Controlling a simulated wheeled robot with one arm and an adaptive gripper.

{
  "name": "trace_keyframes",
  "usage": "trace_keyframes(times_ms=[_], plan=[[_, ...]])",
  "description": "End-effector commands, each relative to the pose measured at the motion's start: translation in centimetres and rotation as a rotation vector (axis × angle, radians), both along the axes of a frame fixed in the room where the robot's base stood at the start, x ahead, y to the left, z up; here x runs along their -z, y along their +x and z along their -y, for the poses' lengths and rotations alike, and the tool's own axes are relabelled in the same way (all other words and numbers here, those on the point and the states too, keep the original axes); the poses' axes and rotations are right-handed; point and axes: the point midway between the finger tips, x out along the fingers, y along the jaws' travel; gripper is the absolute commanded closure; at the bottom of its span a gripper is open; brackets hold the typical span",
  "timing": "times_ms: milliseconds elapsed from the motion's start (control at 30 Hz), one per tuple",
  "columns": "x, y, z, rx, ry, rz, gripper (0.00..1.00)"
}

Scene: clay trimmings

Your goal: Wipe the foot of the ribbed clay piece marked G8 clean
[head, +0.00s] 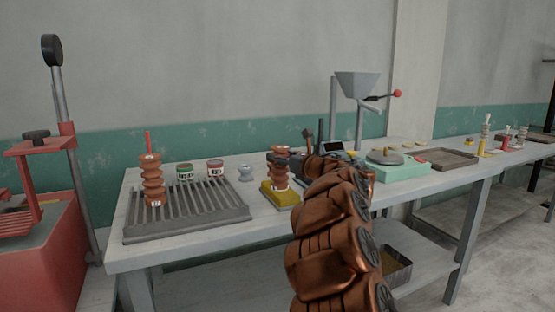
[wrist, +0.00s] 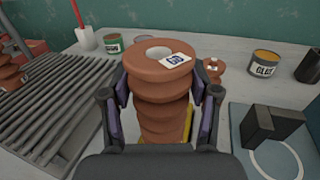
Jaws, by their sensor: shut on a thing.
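The ribbed clay piece (wrist: 160,90) is reddish brown and upright, with a hole in its top and a white tag that seems to read G8. My gripper (wrist: 161,95) is shut on it, one pad on each side. In the head view the piece (head: 280,160) stands over a yellow sponge-like block (head: 279,193) on the table. A sliver of the yellow block also shows below the piece in the wrist view (wrist: 188,124). The foot is low at the block; I cannot tell whether it touches or hovers just above. The foot's underside is hidden.
A slatted rack (head: 190,215) on the left bears another ribbed clay piece (head: 152,180). Labelled cans (head: 215,169) stand behind it. A small clay piece (wrist: 214,68) sits behind my gripper. A green scale (head: 400,168) and a tray (head: 446,158) are to the right.

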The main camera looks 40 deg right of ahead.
Motion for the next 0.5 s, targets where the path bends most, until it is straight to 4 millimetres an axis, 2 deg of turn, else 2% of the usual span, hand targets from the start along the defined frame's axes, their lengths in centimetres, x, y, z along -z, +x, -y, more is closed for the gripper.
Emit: trace_keyframes(times_ms=[33,500], plan=[[0.5,-0.3,0.0,0.002,0.001,-0.006,1.0],[0.5,-2.3,-0.7,0.002,0.0,-0.007,1.0]])
